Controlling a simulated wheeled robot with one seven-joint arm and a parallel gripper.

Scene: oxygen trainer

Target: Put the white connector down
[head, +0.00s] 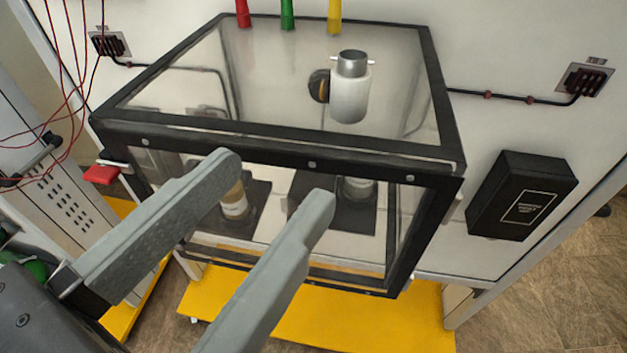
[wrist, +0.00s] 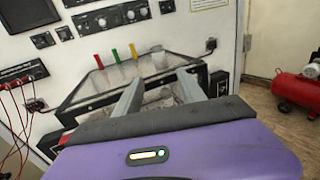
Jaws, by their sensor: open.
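The white connector (head: 349,95) is a white cylinder with a metal collar on top and a dark round part on its left side. It appears upright on the clear top of the black-framed case (head: 312,163), towards the back right. It also shows small in the wrist view (wrist: 158,58), beyond the fingers. My gripper (head: 272,182) is open, with its two grey fingers apart and nothing between them. The fingertips are in front of the case's front edge, apart from the connector. Both fingers also show in the wrist view (wrist: 160,82).
Red (head: 243,14), green (head: 288,14) and yellow (head: 334,16) pieces stand along the case's back edge. Two containers on dark bases show inside the case. A black box (head: 522,195) is on the panel at right. Red cables (head: 75,75) hang at left. The case top around the connector is clear.

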